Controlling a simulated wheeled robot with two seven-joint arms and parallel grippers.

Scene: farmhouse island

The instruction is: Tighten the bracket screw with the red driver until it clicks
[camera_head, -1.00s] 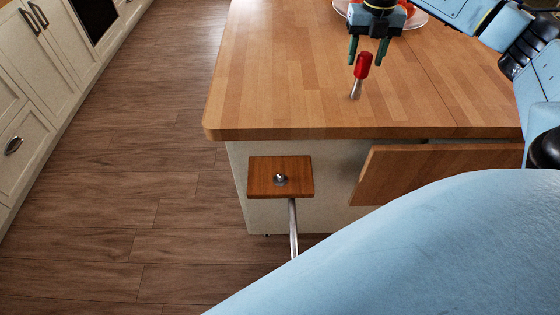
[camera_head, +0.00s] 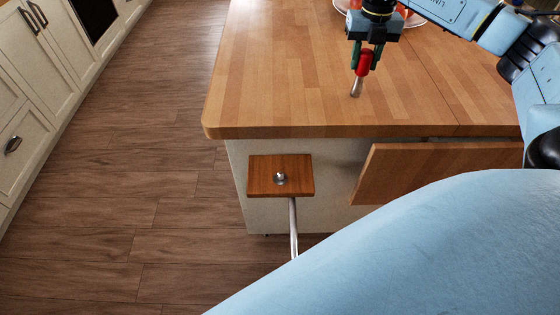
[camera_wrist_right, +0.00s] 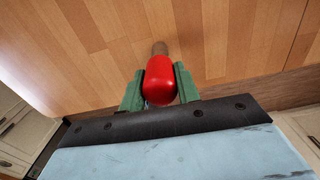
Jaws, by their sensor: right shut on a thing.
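The red driver (camera_head: 364,65) stands upright over the wooden island top, with its metal shaft pointing down. My right gripper (camera_head: 366,58) is shut on its red handle from above. In the right wrist view the handle (camera_wrist_right: 160,80) sits between the two green fingers of the right gripper (camera_wrist_right: 160,86). I cannot tell whether the driver's tip touches the top. The bracket screw (camera_head: 280,178) shows as a silver head on a small wooden block (camera_head: 260,186), below the island's front edge. My left gripper is not in view.
The island top (camera_head: 270,75) is mostly clear. A plate (camera_head: 414,20) with red things lies behind the right gripper. A wooden board (camera_head: 430,170) juts out below the island's edge, right of the block. A metal rod (camera_head: 293,225) runs below the block. Cabinets line the left side.

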